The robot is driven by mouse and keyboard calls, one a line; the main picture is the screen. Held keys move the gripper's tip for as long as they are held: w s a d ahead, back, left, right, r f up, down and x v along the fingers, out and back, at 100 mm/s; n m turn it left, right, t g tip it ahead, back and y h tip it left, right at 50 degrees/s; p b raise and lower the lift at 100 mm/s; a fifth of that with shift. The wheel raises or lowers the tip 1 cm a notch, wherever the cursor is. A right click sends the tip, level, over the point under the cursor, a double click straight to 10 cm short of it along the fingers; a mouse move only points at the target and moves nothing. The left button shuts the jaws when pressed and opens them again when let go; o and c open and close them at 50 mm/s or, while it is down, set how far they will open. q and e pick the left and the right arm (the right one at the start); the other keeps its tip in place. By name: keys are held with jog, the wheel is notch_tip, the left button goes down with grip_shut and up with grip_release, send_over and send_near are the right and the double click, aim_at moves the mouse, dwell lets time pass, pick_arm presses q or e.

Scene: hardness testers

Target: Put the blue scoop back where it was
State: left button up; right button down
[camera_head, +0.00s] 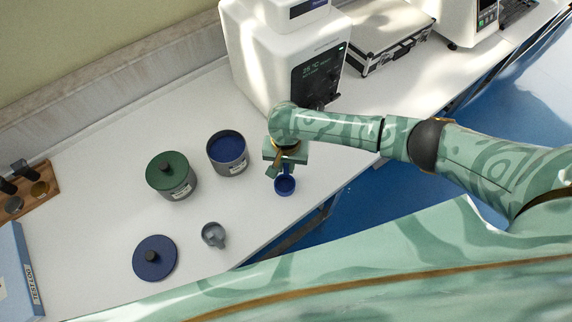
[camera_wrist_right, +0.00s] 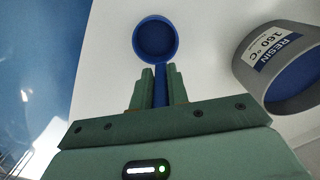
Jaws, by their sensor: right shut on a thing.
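The blue scoop (camera_head: 285,186) has a round bowl and a short handle. My right gripper (camera_head: 284,168) is shut on its handle, and the bowl sticks out beyond the fingers toward the table's front edge. In the right wrist view the scoop's bowl (camera_wrist_right: 155,39) faces the camera, with the handle between both fingers (camera_wrist_right: 161,86). I cannot tell whether the bowl holds powder or how high it is above the table. An open grey canister (camera_head: 238,167) with blue contents stands left of the gripper; its label reads "RESIN 160 °C" in the wrist view (camera_wrist_right: 275,50). My left gripper is out of view.
A green-lidded canister (camera_head: 172,180) stands farther left. A blue lid (camera_head: 150,268) with a dark knob and a small grey cup-like piece (camera_head: 213,234) lie in front. A white machine (camera_head: 262,62) stands behind. The white table (camera_head: 110,165) has bare patches between things.

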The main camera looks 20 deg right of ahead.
jog(key=shift+f, duration=0.1)
jog(key=c, duration=1.4)
grip_release()
jog(key=shift+o, duration=0.2)
notch_tip(320, 180, up, 12)
jog(key=p, duration=0.5)
jog(key=shift+p, duration=0.35)
